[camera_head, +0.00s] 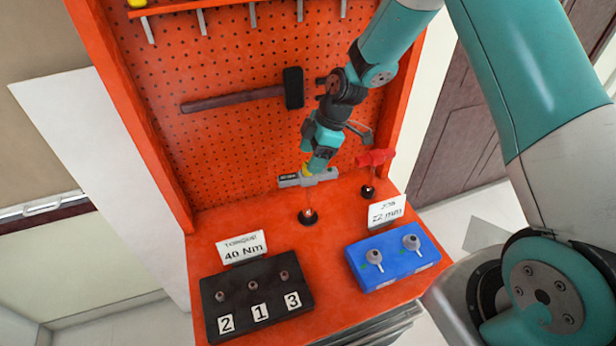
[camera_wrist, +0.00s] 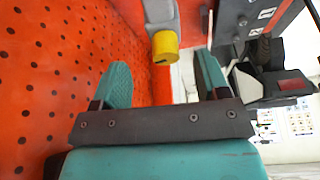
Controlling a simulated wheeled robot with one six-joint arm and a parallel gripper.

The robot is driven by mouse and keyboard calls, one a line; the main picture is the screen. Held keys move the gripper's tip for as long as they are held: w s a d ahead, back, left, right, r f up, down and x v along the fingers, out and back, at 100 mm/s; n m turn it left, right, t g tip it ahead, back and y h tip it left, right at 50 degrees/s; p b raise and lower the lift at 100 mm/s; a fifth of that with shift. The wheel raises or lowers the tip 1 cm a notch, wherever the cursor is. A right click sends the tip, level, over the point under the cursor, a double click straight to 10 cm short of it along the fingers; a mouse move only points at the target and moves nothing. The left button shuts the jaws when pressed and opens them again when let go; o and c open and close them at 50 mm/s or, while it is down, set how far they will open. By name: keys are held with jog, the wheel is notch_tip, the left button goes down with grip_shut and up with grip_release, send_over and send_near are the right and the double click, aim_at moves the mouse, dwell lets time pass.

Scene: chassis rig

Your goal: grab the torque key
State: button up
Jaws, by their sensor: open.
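A grey, bar-shaped tool with a yellow end, which looks like the torque key (camera_head: 293,181), is held up above a round black base (camera_head: 308,217) on the orange bench. In the wrist view its yellow end (camera_wrist: 166,46) shows just beyond my fingertips, between the lines of the two fingers. My gripper (camera_head: 317,168) points down at the tool from above. In the wrist view my gripper (camera_wrist: 163,75) is open, with nothing between its teal fingers. In the head view the gripper hides part of the tool, so I cannot tell if they touch.
A red tool (camera_head: 375,157) stands on another black base close to the right. A hammer (camera_head: 235,98) hangs on the orange pegboard behind. In front are a black numbered block (camera_head: 257,303), a blue tray (camera_head: 397,262) and two white signs, "40 Nm" (camera_head: 243,249) and "22 mm" (camera_head: 387,211).

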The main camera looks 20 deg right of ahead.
aim_at(305, 174)
jog(key=shift+s+p+x, duration=0.15)
jog(key=shift+p+x, duration=0.65)
jog(key=shift+x, duration=0.7)
jog(key=shift+s+p+x, duration=0.15)
jog(key=shift+p+x, duration=0.65)
jog(key=shift+x, duration=0.65)
jog(key=shift+d+f, duration=0.1)
jog(key=shift+d, duration=0.05)
jog(key=shift+c, duration=0.5)
jog(key=c, duration=1.1)
